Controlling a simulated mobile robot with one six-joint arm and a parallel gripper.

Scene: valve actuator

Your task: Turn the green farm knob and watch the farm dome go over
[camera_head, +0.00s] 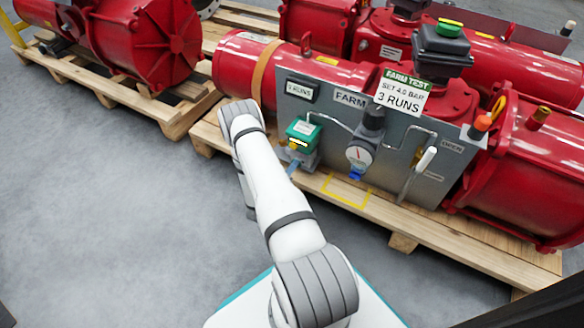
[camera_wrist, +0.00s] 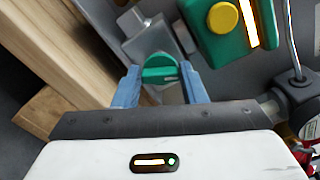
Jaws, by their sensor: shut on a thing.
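The green knob (camera_wrist: 160,70) sits on a grey block low on the panel, beside a green box with a yellow button (camera_wrist: 223,18). My gripper (camera_wrist: 160,86) is shut on the knob, one blue finger on each side of it. In the head view my gripper (camera_head: 294,168) is at the panel's lower left, below the green box (camera_head: 302,134), and the knob cannot be made out. A green and yellow dome (camera_head: 449,28) tops the dark box above the FARM TEST sign (camera_head: 403,95). Its marking is too small to read.
The grey panel (camera_head: 315,120) carries a round gauge (camera_head: 359,157), bent pipes and a white-handled lever (camera_head: 426,159). Red actuators lie on wooden pallets (camera_head: 410,225). A pallet beam (camera_wrist: 60,125) is close on the left in the wrist view. Open grey floor (camera_head: 110,220) lies at the left.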

